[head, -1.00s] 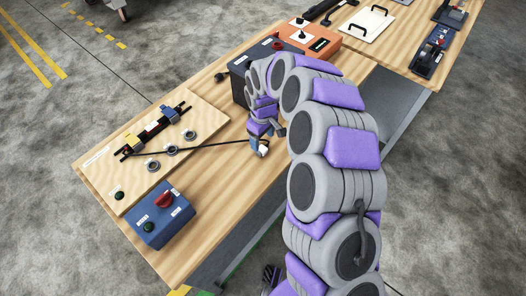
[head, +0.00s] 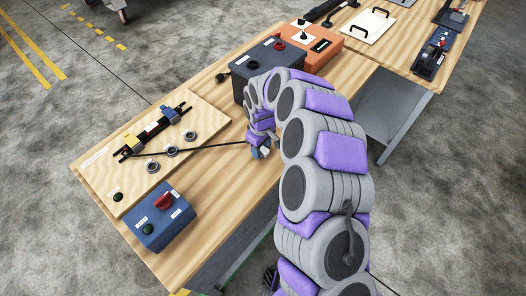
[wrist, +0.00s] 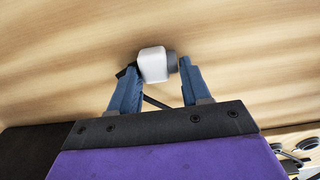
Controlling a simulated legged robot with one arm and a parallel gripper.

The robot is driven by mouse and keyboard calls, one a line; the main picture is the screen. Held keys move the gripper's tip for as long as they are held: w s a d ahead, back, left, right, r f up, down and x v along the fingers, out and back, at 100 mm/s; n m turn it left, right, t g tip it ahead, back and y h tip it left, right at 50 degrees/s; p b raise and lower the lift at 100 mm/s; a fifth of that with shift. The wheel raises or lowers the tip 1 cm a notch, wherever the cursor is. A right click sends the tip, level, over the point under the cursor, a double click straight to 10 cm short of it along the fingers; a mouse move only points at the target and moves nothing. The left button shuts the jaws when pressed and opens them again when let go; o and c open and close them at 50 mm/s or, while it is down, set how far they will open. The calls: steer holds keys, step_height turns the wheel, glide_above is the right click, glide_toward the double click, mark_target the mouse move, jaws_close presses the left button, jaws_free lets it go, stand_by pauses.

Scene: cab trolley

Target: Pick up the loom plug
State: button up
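The loom plug (head: 264,152) is a small white and grey connector at the end of a thin black cable on the wooden bench, near its front edge. It also shows in the wrist view (wrist: 153,65), white with a grey round end. My gripper (wrist: 159,66) has its two blue fingers apart, one tip on each side of the plug. The gaps are small, and I cannot tell whether either tip touches it. In the head view my gripper (head: 257,150) hangs over the plug and partly hides it.
A wooden board (head: 109,165) at the left carries the loom's clips and several round grommets. A blue box with a red knob (head: 161,217) stands at the front left. A dark box (head: 263,63) and an orange box (head: 318,60) stand behind my gripper. Bare bench lies between.

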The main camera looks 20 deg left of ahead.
steer(key=shift+d, duration=0.15)
jaws_close()
steer(key=shift+r, duration=0.15)
